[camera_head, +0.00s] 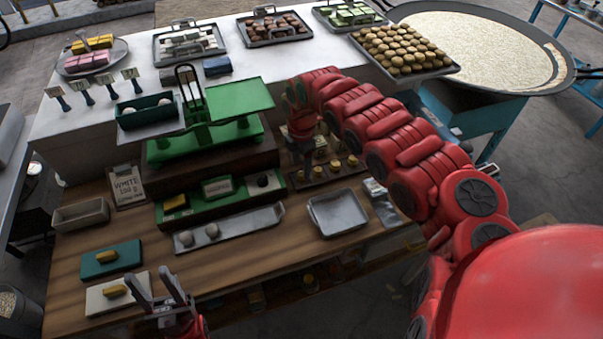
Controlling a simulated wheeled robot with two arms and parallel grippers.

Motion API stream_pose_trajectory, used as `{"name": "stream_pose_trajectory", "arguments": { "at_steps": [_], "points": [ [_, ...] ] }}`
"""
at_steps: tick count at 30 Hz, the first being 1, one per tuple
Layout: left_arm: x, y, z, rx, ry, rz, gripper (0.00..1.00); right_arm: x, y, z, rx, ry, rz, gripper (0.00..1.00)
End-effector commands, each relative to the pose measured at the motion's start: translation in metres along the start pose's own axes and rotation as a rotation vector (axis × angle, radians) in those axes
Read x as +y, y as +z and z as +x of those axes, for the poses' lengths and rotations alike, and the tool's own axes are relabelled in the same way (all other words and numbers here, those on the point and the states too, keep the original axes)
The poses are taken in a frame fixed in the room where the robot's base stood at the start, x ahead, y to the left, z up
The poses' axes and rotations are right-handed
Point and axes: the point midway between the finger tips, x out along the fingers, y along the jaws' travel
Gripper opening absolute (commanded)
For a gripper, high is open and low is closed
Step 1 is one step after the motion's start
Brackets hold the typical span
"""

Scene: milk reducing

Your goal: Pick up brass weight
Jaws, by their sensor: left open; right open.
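Several small brass weights (335,165) stand on a dark tray or block (331,176) near the middle of the counter, right of the green scale. My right gripper (301,165) reaches down over the left side of this tray. It is open, with its fingers close to the leftmost weights and partly hiding them; I cannot tell whether they touch. My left gripper (154,276) is open and empty at the front edge, beside a white board with a yellow piece.
A green balance scale (210,130) stands left of the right gripper. A grey metal tray (338,213) lies in front of the weights. A long tray (235,230) holds two pale balls. Trays of sweets (403,50) line the white back shelf.

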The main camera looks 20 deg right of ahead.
Motion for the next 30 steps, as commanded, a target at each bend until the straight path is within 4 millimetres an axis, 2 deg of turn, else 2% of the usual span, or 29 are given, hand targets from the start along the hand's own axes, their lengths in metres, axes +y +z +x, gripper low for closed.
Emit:
{"name": "stream_pose_trajectory", "arguments": {
  "at_steps": [1,2,7,15,17,27,30],
  "points": [
    [-0.001,-0.002,0.013,0.000,0.000,0.000,0.50,0.000,-0.003,0.003,0.003,-0.002,-0.004,0.69],
    [-0.001,-0.003,0.016,0.000,0.000,0.000,0.50,-0.001,-0.003,0.007,0.004,-0.004,-0.002,0.69],
    [-0.001,-0.003,0.019,0.000,0.000,0.000,0.50,0.000,-0.002,0.031,0.003,0.000,0.000,0.69],
    [-0.001,-0.003,0.018,0.000,0.000,0.000,0.50,0.001,0.000,0.035,-0.001,0.002,-0.001,0.69],
    [-0.001,-0.003,0.018,0.000,0.000,0.000,0.50,0.001,0.000,0.035,-0.001,0.002,0.000,0.60],
    [-0.001,-0.003,0.018,0.000,0.000,0.000,0.50,0.001,0.000,0.035,-0.001,0.002,0.000,0.00],
    [-0.001,-0.003,0.018,0.000,0.000,0.000,0.50,0.001,0.000,0.035,-0.001,0.002,0.000,0.00]
  ]
}}
